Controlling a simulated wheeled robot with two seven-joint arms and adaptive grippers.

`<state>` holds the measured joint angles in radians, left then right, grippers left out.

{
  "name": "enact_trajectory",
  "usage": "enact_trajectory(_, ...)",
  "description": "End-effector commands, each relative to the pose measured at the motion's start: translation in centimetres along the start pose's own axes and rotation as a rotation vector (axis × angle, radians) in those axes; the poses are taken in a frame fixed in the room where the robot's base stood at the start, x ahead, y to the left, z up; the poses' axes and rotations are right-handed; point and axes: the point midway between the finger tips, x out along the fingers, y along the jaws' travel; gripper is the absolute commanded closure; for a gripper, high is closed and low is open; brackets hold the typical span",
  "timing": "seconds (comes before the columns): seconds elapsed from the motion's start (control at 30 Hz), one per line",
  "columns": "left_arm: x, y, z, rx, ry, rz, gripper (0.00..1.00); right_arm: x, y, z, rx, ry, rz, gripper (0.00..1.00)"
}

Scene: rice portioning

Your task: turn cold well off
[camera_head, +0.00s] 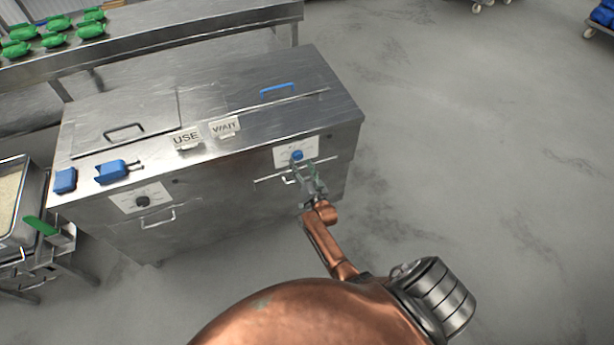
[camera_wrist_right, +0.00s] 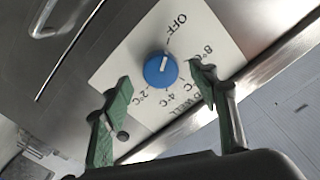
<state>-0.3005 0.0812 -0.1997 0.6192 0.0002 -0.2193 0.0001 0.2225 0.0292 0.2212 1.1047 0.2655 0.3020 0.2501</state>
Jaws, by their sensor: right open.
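The cold well's blue knob (camera_head: 297,155) sits on a white dial plate (camera_head: 282,150) on the right front of the steel counter. In the right wrist view, the blue knob (camera_wrist_right: 158,74) is on the dial plate (camera_wrist_right: 205,35) marked OFF, 8°C, 4°C and 2°C. The knob's white mark appears to lie on the side toward OFF. My right gripper (camera_head: 314,178) is open in front of the dial. In the wrist view, the green fingers of my right gripper (camera_wrist_right: 160,80) stand apart, either side of the knob and not closed on it. My left gripper is not in view.
The steel counter (camera_head: 230,85) has a blue-handled lid (camera_head: 277,89), a black-handled lid (camera_head: 124,130), USE (camera_head: 186,139) and WAIT (camera_head: 225,127) signs, and a black knob (camera_head: 142,201). A drawer handle (camera_head: 270,180) is near my gripper.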

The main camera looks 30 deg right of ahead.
Motion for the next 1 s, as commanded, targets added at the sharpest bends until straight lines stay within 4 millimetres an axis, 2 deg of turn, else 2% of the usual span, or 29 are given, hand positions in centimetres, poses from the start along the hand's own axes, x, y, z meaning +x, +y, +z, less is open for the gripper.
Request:
enact_trajectory(0.03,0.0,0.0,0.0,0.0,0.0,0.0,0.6,-1.3,0.1,0.1,0.001,0.0,0.002,0.46)
enact_trajectory(0.2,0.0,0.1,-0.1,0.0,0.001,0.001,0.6,-4.9,0.1,0.1,0.001,-0.001,0.002,0.46)
enact_trajectory(0.4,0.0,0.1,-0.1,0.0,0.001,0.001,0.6,-8.0,0.1,0.0,-0.001,0.0,0.001,0.46)
enact_trajectory(0.6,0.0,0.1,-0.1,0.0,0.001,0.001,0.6,-9.2,0.0,0.0,-0.001,0.001,0.0,0.46)
enact_trajectory(1.0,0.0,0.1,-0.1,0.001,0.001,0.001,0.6,-9.2,0.0,0.0,-0.001,0.0,0.0,0.46)
